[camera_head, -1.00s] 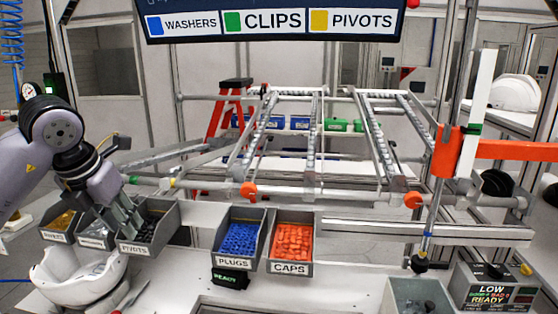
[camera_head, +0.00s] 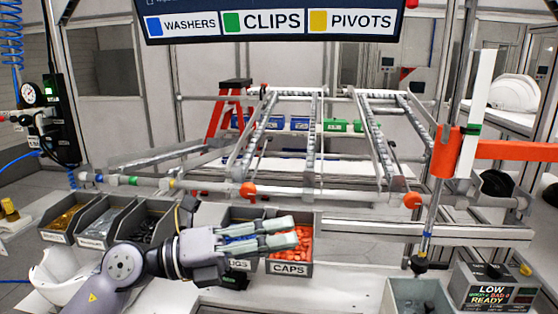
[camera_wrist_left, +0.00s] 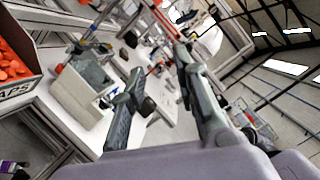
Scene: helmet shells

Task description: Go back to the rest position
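My left gripper (camera_head: 293,231) reaches in from the lower left in the head view. It points right and hangs in front of the blue plugs bin (camera_head: 245,214) and the orange caps bin (camera_head: 305,268), hiding part of both. In the left wrist view its two fingers (camera_wrist_left: 160,62) stand apart with nothing between them. A white helmet shell (camera_head: 50,275) sits at the lower left, partly hidden behind my left arm. My right gripper is not in view.
Bins of washers, clips and pivots (camera_head: 105,240) stand at the left. A grey box (camera_head: 420,292) and a status unit (camera_head: 492,290) are at the lower right; the grey box also shows in the left wrist view (camera_wrist_left: 82,95). An orange clamp (camera_head: 446,155) and rails (camera_head: 310,190) stand behind the bench.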

